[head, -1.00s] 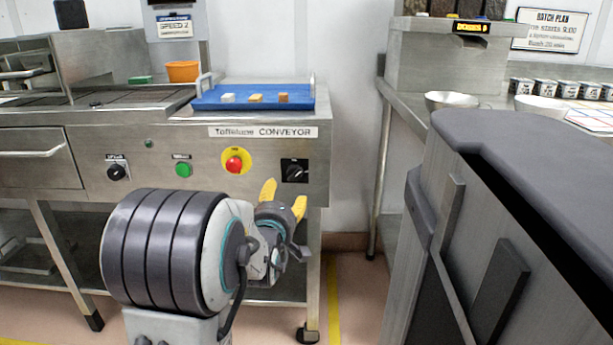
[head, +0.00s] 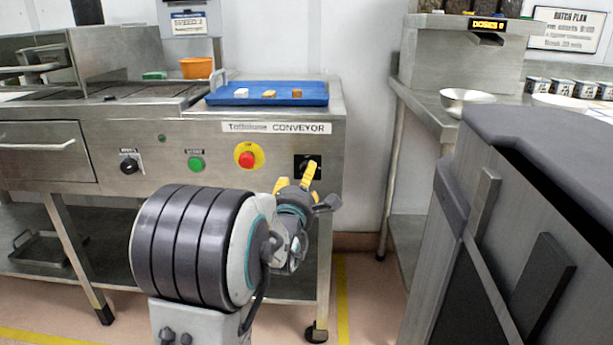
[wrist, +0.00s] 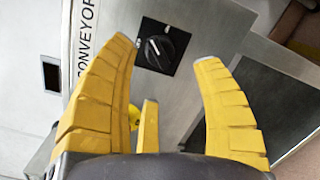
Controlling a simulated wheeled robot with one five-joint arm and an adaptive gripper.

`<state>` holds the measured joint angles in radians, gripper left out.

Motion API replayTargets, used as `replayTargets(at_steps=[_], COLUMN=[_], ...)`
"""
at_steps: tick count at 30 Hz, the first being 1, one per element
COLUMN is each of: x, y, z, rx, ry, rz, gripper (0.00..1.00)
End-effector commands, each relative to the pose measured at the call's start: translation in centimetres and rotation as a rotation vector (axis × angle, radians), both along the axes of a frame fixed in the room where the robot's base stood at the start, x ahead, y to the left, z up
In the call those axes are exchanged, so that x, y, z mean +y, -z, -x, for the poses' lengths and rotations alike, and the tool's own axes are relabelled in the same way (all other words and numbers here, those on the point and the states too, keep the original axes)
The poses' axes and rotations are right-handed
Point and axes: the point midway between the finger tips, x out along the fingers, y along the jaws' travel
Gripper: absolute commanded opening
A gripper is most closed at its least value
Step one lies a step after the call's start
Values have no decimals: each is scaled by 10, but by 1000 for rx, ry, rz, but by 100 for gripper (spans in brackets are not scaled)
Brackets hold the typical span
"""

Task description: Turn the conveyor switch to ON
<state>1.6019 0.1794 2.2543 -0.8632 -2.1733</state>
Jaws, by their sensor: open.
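The conveyor switch (head: 301,162) is a black rotary knob on a square black plate at the right end of the conveyor's front panel. In the head view my gripper partly hides it. In the wrist view the switch (wrist: 164,47) lies beyond and between the fingertips, with a short white mark on its knob. I cannot read its ON and OFF lettering. My gripper (head: 296,175) is open with yellow fingers pointing at the panel. In the wrist view the gripper (wrist: 166,52) is empty, and the knob appears apart from both fingers.
On the panel are a red button on yellow (head: 249,155), a green button (head: 196,164) and another black knob (head: 130,164). A blue tray (head: 225,95) with small blocks sits above. A steel counter (head: 425,105) stands to the right, past a gap.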

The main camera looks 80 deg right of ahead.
Motion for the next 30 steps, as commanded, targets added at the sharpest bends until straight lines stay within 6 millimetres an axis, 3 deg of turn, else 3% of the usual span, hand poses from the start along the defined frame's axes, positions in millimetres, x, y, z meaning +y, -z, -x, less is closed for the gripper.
replayTargets(at_steps=[15, 30], x=[-51, -57], y=[1, 0], z=[2, 2], rx=[-3, -3], ry=[0, 0], rz=[0, 0], gripper=[60, 62])
